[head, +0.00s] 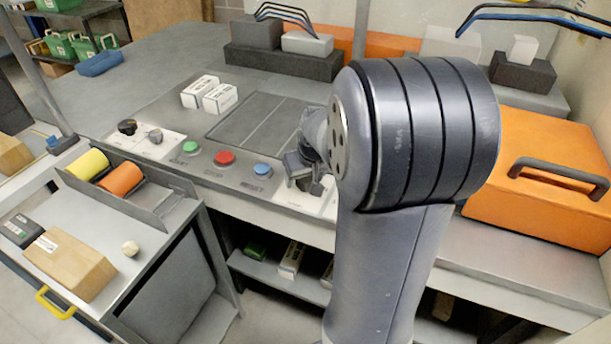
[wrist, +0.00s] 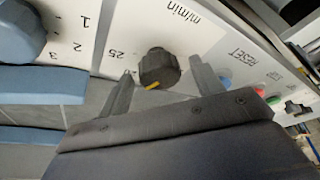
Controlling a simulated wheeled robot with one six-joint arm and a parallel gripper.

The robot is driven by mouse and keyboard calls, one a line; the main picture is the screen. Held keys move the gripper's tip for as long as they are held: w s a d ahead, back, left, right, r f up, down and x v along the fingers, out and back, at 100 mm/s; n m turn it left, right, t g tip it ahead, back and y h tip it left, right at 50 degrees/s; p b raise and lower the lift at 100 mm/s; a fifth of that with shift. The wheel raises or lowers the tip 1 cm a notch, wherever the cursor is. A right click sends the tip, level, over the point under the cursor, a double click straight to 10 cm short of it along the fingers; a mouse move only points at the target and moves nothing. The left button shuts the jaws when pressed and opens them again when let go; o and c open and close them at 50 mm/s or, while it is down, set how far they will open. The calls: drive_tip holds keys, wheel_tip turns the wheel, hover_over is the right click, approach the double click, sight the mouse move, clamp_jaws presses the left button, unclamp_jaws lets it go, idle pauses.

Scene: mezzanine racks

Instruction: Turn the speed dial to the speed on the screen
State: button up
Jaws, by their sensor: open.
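In the wrist view, the speed dial (wrist: 158,68) is a black ribbed knob on a white panel marked "m/min". Its yellow pointer mark faces the lower left of the picture. The number 25 is printed left of it; other scale marks are hard to read. My gripper (wrist: 161,76) is open, with one finger on each side of the dial. I cannot tell whether either finger touches it. In the head view my gripper (head: 305,170) is over the right part of the control strip, partly behind my arm, which hides the dial. I cannot make out a speed screen.
A blue-grey knob (wrist: 18,35) by the numbers 1, 2, 3 is close on the left. Green (head: 190,147), red (head: 224,157) and blue (head: 262,170) buttons line the strip. White boxes (head: 220,98) lie behind. An orange case (head: 540,170) stands right.

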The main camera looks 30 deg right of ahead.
drive_tip(key=c, duration=1)
drive_tip(key=shift+o, duration=0.2)
drive_tip(key=shift+m+h+p, duration=0.3)
drive_tip(key=shift+m, duration=0.7)
drive_tip(key=shift+a+m+g+h, duration=0.15)
drive_tip(key=shift+m+g+h, duration=0.25)
drive_tip(key=shift+m, duration=0.8)
drive_tip(key=shift+w+m+g+h+b, duration=0.1)
drive_tip(key=shift+m+g+h+b, duration=0.25)
drive_tip(key=shift+m+b, duration=0.55)
drive_tip(key=shift+m+g+h+b, duration=0.15)
drive_tip(key=shift+m+h+b, duration=0.35)
drive_tip(key=shift+m, duration=0.8)
